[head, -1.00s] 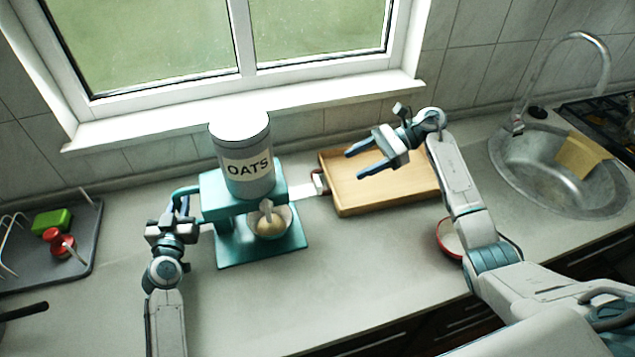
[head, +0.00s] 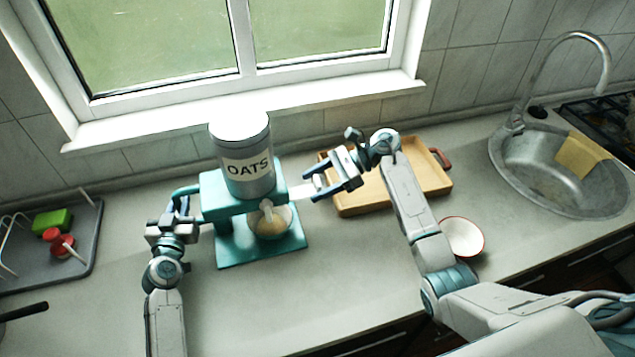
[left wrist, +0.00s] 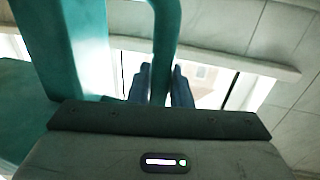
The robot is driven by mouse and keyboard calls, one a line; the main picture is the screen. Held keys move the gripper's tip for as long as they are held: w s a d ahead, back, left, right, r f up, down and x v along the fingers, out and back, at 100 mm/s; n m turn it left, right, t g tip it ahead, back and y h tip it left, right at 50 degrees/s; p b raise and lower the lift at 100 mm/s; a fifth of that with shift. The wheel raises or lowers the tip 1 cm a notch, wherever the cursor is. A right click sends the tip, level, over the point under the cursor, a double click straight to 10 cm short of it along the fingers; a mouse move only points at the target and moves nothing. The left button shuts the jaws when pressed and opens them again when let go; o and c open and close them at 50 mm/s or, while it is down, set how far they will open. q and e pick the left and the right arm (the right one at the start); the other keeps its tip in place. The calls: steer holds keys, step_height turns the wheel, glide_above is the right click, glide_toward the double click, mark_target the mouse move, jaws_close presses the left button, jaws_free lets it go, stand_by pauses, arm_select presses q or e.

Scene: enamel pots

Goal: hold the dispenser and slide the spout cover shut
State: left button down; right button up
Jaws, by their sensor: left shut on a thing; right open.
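The dispenser is a teal stand (head: 227,206) carrying a grey canister (head: 245,172) labelled OATS. My left gripper (head: 184,205) is shut on the teal handle at the dispenser's left side; the left wrist view shows the handle (left wrist: 164,40) between its fingers. A pale flat plate, apparently the spout cover (head: 300,192), sticks out from the right side below the canister. My right gripper (head: 312,185) is open at the plate's outer end, fingers pointing left; I cannot tell whether they touch it. A bowl with pale contents (head: 272,228) stands on the base under the spout.
A wooden tray (head: 427,180) lies behind and right of my right gripper. A white bowl with a red rim (head: 462,238) stands right of my right arm. A grey drying rack (head: 85,247) is at far left, the sink (head: 540,180) at right.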

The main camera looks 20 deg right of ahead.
mark_target(301, 192)
steer(key=shift+c, duration=0.4)
jaws_close()
steer(key=a, duration=0.4)
steer(key=shift+a, duration=0.2)
steer(key=shift+o, duration=0.4)
jaws_free()
steer(key=shift+d, duration=0.1)
steer(key=v, duration=1.2)
steer(key=shift+f, duration=0.1)
